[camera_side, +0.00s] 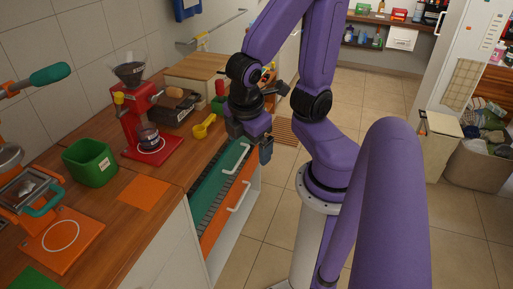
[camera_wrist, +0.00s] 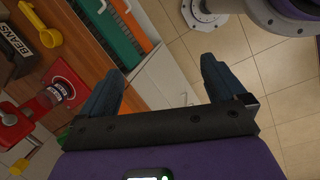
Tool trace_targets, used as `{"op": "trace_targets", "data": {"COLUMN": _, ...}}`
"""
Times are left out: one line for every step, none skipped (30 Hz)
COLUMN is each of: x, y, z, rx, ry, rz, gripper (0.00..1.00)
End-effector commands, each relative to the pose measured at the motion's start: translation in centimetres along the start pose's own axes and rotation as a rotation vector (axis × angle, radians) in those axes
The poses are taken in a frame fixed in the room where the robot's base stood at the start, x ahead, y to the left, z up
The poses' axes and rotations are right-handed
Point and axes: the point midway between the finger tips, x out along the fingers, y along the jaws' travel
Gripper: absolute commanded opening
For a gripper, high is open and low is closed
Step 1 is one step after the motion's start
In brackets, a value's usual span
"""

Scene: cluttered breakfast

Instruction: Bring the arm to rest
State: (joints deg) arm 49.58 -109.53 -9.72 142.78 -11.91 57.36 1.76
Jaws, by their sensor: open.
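My gripper (camera_side: 253,141) hangs in front of the counter's edge in the side view, close to the green and orange drawer fronts. In the wrist view its two dark blue-grey fingers stand wide apart, and the space between them (camera_wrist: 161,72) is empty. Only cabinet front and floor show behind that space. My purple arm is bent above it. I cannot tell from the side view how far the fingertips are from the drawer fronts.
A green drawer (camera_side: 222,172) and an orange drawer (camera_side: 224,220) with white handles are beside my gripper. A yellow scoop (camera_side: 204,127), a red grinder (camera_side: 133,110) and a green bin (camera_side: 91,163) stand on the wooden counter. Tiled floor (camera_side: 262,225) is clear.

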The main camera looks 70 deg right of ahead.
Motion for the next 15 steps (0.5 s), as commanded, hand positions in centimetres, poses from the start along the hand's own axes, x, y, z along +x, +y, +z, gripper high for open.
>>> {"op": "trace_targets", "data": {"x": -0.8, "y": -1.2, "z": -0.4, "rx": 0.012, "ry": 0.069, "rz": -0.045, "gripper": 0.97}}
{"op": "trace_targets", "data": {"x": -1.1, "y": -1.8, "z": -0.7, "rx": 0.020, "ry": 0.102, "rz": -0.070, "gripper": 0.97}}
{"op": "trace_targets", "data": {"x": -1.6, "y": -2.5, "z": -0.9, "rx": 0.029, "ry": 0.138, "rz": -0.098, "gripper": 0.97}}
{"op": "trace_targets", "data": {"x": -1.9, "y": -3.0, "z": -1.1, "rx": 0.034, "ry": 0.161, "rz": -0.116, "gripper": 0.97}}
{"op": "trace_targets", "data": {"x": -2.1, "y": -3.3, "z": -1.3, "rx": 0.039, "ry": 0.179, "rz": -0.131, "gripper": 0.97}}
{"op": "trace_targets", "data": {"x": -2.4, "y": -3.7, "z": -1.4, "rx": 0.042, "ry": 0.196, "rz": -0.146, "gripper": 0.97}}
{"op": "trace_targets", "data": {"x": -2.5, "y": -3.9, "z": -1.4, "rx": 0.044, "ry": 0.206, "rz": -0.155, "gripper": 0.97}}
{"op": "trace_targets", "data": {"x": -2.6, "y": -4.0, "z": -1.5, "rx": 0.045, "ry": 0.212, "rz": -0.160, "gripper": 0.97}}
{"op": "trace_targets", "data": {"x": -2.7, "y": -4.1, "z": -1.5, "rx": 0.047, "ry": 0.217, "rz": -0.164, "gripper": 0.97}}
{"op": "trace_targets", "data": {"x": -2.7, "y": -4.1, "z": -1.6, "rx": 0.047, "ry": 0.219, "rz": -0.165, "gripper": 0.97}}
{"op": "trace_targets", "data": {"x": -2.7, "y": -4.1, "z": -1.6, "rx": 0.048, "ry": 0.218, "rz": -0.166, "gripper": 0.97}}
{"op": "trace_targets", "data": {"x": -2.7, "y": -4.1, "z": -1.6, "rx": 0.048, "ry": 0.217, "rz": -0.166, "gripper": 0.97}}
{"op": "trace_targets", "data": {"x": -2.7, "y": -4.1, "z": -1.6, "rx": 0.048, "ry": 0.217, "rz": -0.165, "gripper": 0.97}}
{"op": "trace_targets", "data": {"x": -2.7, "y": -4.1, "z": -1.6, "rx": 0.048, "ry": 0.216, "rz": -0.165, "gripper": 0.97}}
{"op": "trace_targets", "data": {"x": -2.7, "y": -4.1, "z": -1.5, "rx": 0.048, "ry": 0.216, "rz": -0.165, "gripper": 0.97}}
